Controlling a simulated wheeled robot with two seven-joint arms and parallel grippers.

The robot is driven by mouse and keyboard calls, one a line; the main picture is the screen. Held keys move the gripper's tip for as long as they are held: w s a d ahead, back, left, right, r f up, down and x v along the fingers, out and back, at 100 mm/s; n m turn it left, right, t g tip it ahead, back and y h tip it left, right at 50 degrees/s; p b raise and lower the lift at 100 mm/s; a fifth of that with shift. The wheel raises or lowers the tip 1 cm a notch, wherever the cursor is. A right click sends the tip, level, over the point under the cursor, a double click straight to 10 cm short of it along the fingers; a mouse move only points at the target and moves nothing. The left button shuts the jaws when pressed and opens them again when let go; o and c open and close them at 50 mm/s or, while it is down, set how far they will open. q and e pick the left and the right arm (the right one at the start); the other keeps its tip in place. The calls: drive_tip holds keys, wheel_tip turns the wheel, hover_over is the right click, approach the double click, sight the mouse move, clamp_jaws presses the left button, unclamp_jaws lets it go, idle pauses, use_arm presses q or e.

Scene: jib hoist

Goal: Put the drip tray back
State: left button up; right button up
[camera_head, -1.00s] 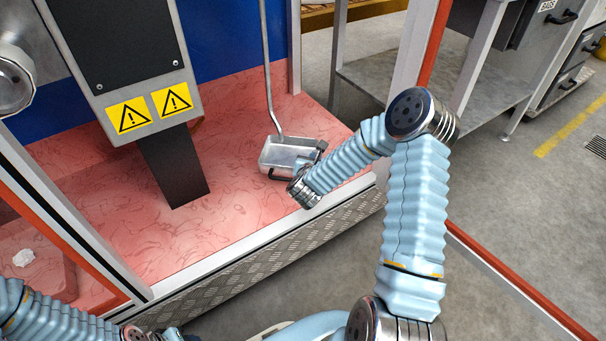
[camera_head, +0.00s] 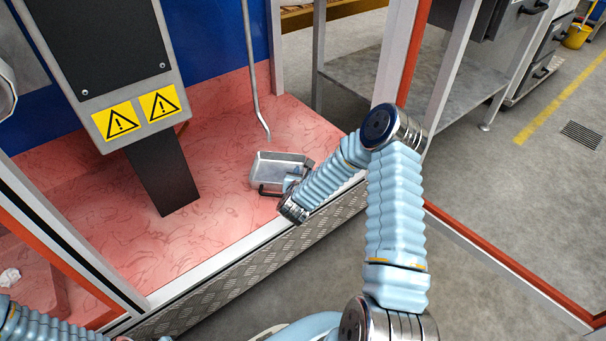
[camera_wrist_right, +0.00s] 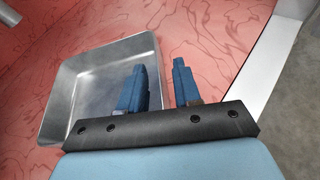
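The drip tray (camera_head: 284,160) is a shallow rectangular metal pan on the pink floor, near its front edge. In the head view it sits just in front of the lower end of a thin grey pipe. My right gripper (camera_head: 284,180) is at the tray's near right side, partly hidden by my wrist. In the right wrist view the two blue fingers (camera_wrist_right: 160,88) stand apart, with the right wall of the tray (camera_wrist_right: 78,82) in the gap. One finger overlaps the tray's inside and the other is outside it. I see clearance beside the wall. My left gripper is out of view.
The pipe (camera_head: 256,95) hangs down close behind the tray. A dark post (camera_head: 163,170) with a warning-labelled panel (camera_head: 95,60) stands to the left. The pink floor (camera_head: 215,200) is clear between post and tray. A white frame edge (camera_head: 215,262) borders it in front.

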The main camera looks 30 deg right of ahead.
drive_tip(key=v, duration=1.2)
drive_tip(key=shift+p, duration=0.35)
